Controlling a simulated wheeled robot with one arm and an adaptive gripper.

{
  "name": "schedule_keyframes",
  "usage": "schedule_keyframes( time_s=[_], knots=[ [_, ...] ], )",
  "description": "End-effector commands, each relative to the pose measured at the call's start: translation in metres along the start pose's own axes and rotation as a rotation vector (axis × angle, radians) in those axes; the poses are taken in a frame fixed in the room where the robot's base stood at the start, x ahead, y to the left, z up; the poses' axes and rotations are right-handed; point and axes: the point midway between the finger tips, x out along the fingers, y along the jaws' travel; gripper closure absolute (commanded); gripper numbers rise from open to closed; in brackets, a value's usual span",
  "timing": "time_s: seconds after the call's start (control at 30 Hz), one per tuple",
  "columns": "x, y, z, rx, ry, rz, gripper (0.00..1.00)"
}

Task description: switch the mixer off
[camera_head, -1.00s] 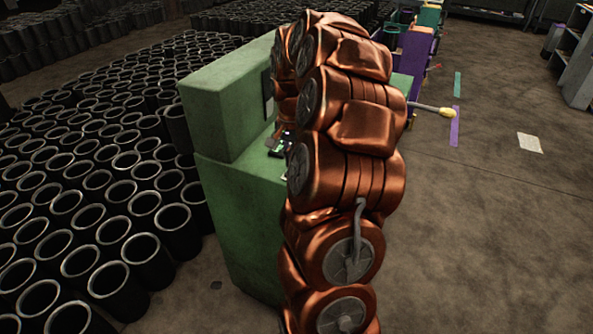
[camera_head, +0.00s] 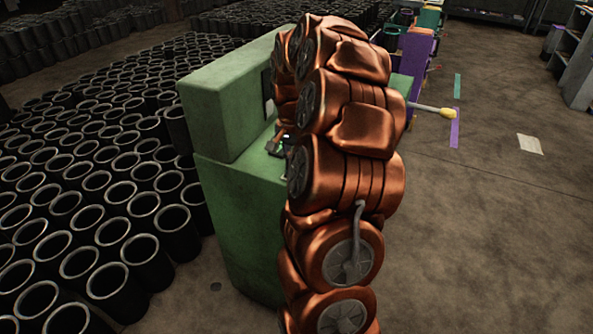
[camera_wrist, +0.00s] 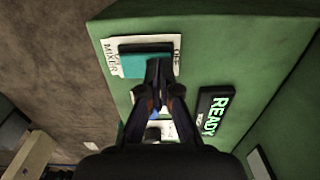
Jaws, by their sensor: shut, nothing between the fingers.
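The mixer switch (camera_wrist: 133,66) is a teal rocker with a black upper edge, on a white label (camera_wrist: 110,60) that reads MIXER at its left and what looks like OFF at its right. It sits on a green housing (camera_wrist: 230,40). My gripper (camera_wrist: 158,66) is shut with nothing in it. Its fingertips lie over the right part of the teal rocker in the wrist view; I cannot tell whether they touch it. My fingers hide part of the panel below. In the head view my arm covers much of the green housing (camera_head: 240,230).
A dark display reading READY (camera_wrist: 214,112) is on the panel right of my fingers. Many black sleeves (camera_head: 120,200) stand on the floor at left. A yellow-tipped lever (camera_head: 447,113) sticks out right of my arm. The floor at right is mostly clear.

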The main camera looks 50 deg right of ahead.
Motion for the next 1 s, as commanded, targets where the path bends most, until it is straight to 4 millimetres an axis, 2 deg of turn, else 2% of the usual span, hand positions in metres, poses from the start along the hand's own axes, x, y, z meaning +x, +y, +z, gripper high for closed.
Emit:
schedule_keyframes(
  time_s=[0.27,1.0],
  knots=[
    [-0.002,0.0,0.0,0.0,0.0,0.0,1.0],
    [-0.048,0.0,0.0,0.0,0.001,-0.001,1.0]
  ],
)
